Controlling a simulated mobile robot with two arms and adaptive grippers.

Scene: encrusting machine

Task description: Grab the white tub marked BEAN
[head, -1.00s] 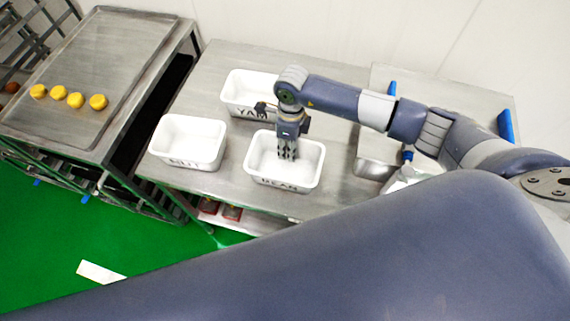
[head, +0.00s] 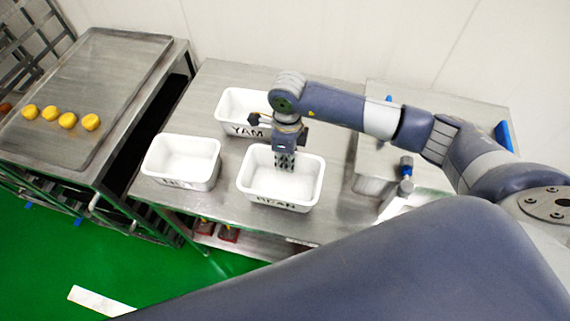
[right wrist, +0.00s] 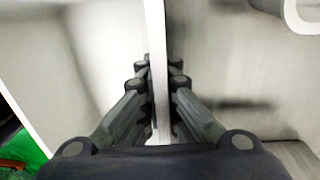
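The white BEAN tub (head: 259,193) is on or just above the steel table, its black lettering facing the near side; I cannot tell whether its base touches. My right gripper (head: 285,163) points down at its far wall. In the right wrist view the gripper (right wrist: 159,75) has one finger on each side of the thin white tub wall (right wrist: 157,30), close against it, and looks shut on it. The tub appears empty. My left gripper is out of view.
A white YAM tub (head: 231,109) stands behind and a white NUT tub (head: 183,183) to the left, both close. Steel pans (head: 372,184) are at the right. A steel table (head: 90,75) with several yellow pieces stands far left.

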